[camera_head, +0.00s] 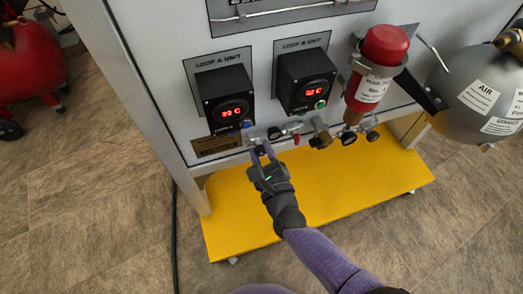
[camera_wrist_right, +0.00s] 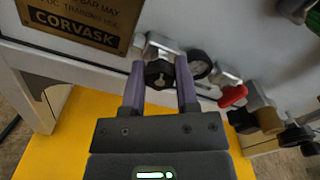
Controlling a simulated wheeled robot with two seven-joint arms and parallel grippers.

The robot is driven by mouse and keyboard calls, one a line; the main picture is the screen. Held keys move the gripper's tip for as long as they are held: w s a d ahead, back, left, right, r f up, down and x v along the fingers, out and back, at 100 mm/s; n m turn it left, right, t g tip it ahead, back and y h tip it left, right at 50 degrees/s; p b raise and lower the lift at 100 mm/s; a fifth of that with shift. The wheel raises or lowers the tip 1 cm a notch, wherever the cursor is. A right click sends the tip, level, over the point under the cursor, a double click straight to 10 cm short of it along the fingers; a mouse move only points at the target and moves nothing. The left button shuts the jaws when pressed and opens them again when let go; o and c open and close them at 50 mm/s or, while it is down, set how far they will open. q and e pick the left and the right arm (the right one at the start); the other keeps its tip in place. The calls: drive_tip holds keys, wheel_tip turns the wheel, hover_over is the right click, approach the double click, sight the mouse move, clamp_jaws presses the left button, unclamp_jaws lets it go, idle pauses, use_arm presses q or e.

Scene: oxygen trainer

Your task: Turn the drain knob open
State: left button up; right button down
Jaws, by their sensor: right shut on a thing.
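The drain knob, a small black knob (camera_wrist_right: 158,75), sits on a metal fitting low on the trainer's white panel. My right gripper (camera_wrist_right: 160,85) has its two purple fingers on either side of this knob and is shut on it. In the head view my right gripper (camera_head: 262,153) reaches up to the panel's lower edge, below the Loop A unit (camera_head: 226,97), and its fingers mostly hide the knob. My left gripper is not in view.
A gauge (camera_wrist_right: 198,65) and a red-handled valve (camera_wrist_right: 233,96) are close to the right of the knob. A brass plate (camera_wrist_right: 78,22) is at left. A red cylinder (camera_head: 380,70) and a grey air tank (camera_head: 485,92) stand further right. A yellow base (camera_head: 350,195) lies below.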

drive_tip(key=n, duration=0.3)
drive_tip(key=shift+n, duration=1.3)
drive_tip(key=n, duration=0.2)
drive_tip(key=shift+n, duration=0.4)
drive_tip(key=n, duration=0.3)
drive_tip(key=shift+n, duration=0.3)
drive_tip(key=n, duration=0.3)
drive_tip(key=shift+n, duration=0.3)
drive_tip(key=n, duration=0.3)
drive_tip(key=shift+n+p, duration=0.3)
drive_tip(key=shift+p, duration=0.1)
drive_tip(key=n, duration=0.3)
drive_tip(key=shift+n, duration=0.3)
drive_tip(key=n, duration=0.4)
drive_tip(key=shift+f+n, duration=0.1)
drive_tip(key=shift+n, duration=1.4)
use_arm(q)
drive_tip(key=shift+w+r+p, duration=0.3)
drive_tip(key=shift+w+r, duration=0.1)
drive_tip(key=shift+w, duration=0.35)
use_arm(e)
drive_tip(key=shift+n, duration=1.2)
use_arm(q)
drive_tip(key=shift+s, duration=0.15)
use_arm(e)
drive_tip(key=shift+n, duration=0.3)
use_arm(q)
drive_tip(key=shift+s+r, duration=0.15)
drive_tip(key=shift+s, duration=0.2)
